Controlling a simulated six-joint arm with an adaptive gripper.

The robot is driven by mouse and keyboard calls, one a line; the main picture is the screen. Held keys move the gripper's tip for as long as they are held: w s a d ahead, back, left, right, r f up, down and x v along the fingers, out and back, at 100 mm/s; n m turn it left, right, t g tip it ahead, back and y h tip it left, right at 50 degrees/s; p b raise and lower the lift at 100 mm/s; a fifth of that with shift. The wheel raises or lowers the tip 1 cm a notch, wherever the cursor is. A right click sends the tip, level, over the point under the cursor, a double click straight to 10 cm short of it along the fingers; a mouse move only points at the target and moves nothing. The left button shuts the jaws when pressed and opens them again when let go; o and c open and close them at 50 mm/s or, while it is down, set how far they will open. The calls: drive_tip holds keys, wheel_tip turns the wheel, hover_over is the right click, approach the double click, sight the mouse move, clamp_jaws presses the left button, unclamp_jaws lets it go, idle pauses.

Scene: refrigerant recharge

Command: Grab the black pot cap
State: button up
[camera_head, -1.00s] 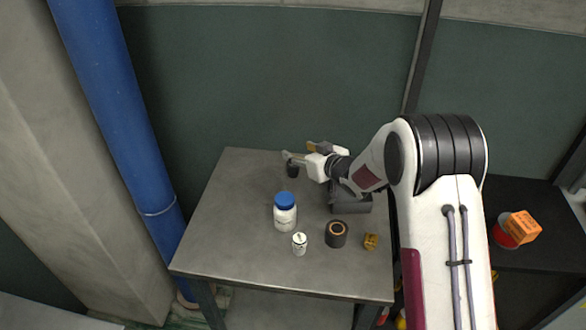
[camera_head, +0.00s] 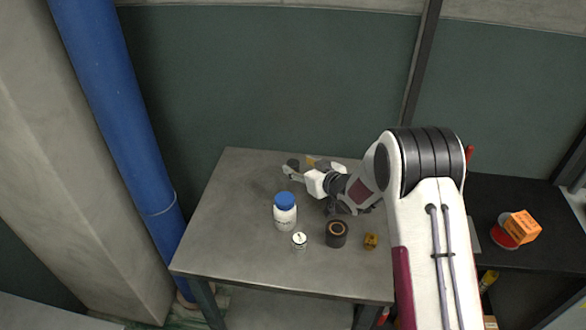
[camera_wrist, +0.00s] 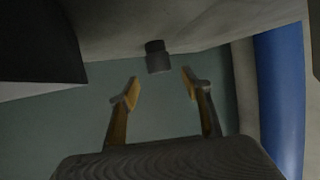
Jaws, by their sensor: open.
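The black pot cap (camera_head: 292,163) is a small dark cylinder standing near the back of the grey table. It also shows in the wrist view (camera_wrist: 157,60), just beyond the fingertips and roughly centred between them. My gripper (camera_head: 299,167) is open and empty, low over the back of the table beside the cap. In the wrist view its two fingers (camera_wrist: 160,80) are spread apart, with a gap before the cap. One finger passes close in front of the cap in the head view and hides its lower part.
On the table (camera_head: 235,230) stand a white bottle with a blue lid (camera_head: 285,211), a small white canister (camera_head: 299,241), a dark round roll (camera_head: 336,234) and a small yellow-brown fitting (camera_head: 370,241). A blue pipe (camera_head: 120,110) rises at left. The table's left part is clear.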

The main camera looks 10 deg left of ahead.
sight(296, 167)
drive_tip(key=shift+f, duration=0.1)
idle(0.3)
drive_tip(key=shift+w+f, duration=0.1)
drive_tip(key=shift+f, duration=0.55)
drive_tip(key=shift+x, duration=2.4)
drive_tip(key=shift+r, duration=0.1)
drive_tip(key=c, duration=1.2)
